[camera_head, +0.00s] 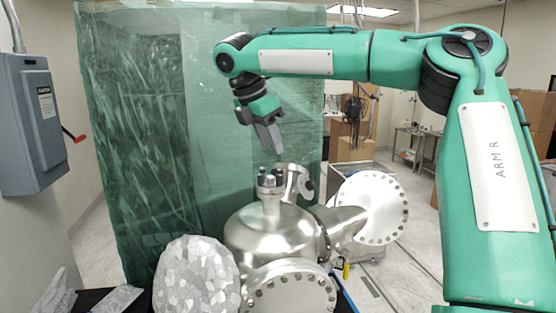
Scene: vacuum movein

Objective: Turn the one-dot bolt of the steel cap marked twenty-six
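A shiny steel vessel (270,235) stands at the lower middle. A short neck on its top carries a small steel cap (270,188) with several upright bolts around its rim. A second small flanged port (297,182) sits tilted just behind and to the right. The number twenty-six and the bolt dots are too small to read, so I cannot tell which cap is marked. My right gripper (274,150) points down above the small cap, apart from it, with nothing visible in its grey fingers. Their gap cannot be made out. My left gripper is not in view.
A large round bolted flange (372,208) faces out at the vessel's right, and another (290,290) at the front. A faceted pale silvery dome (197,280) stands at front left. A green translucent curtain (140,150) hangs behind. A grey switch box (35,125) with a red lever is at left.

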